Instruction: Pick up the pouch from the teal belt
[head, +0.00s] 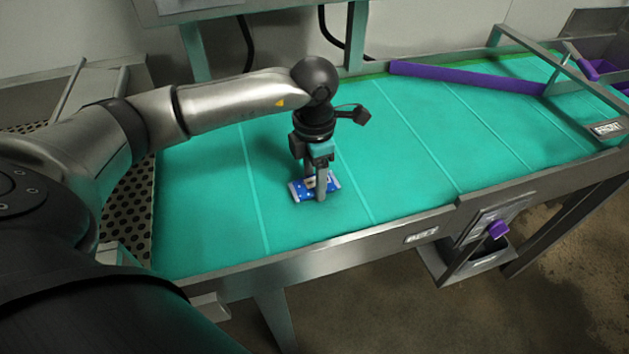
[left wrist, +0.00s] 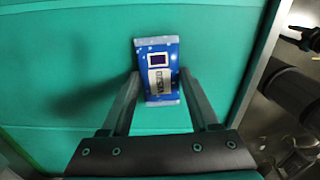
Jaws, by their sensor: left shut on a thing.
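A small blue and white pouch (head: 300,190) lies flat at the belt's surface in the head view. It also shows in the left wrist view (left wrist: 158,60), with a dark square and a pale label on its face. The teal belt (head: 400,150) runs under it, and fills most of the left wrist view (left wrist: 60,60). My left gripper (head: 315,190) points down over the pouch and is shut on it, one finger on each side of it. I cannot tell whether the pouch is touching the belt or just above it. My right gripper is not in view.
A purple guide bar (head: 465,77) crosses the belt at the back right. A metal rail (head: 350,240) edges the front of the belt. A perforated metal plate (head: 128,205) lies at the left. The belt right of the pouch is clear.

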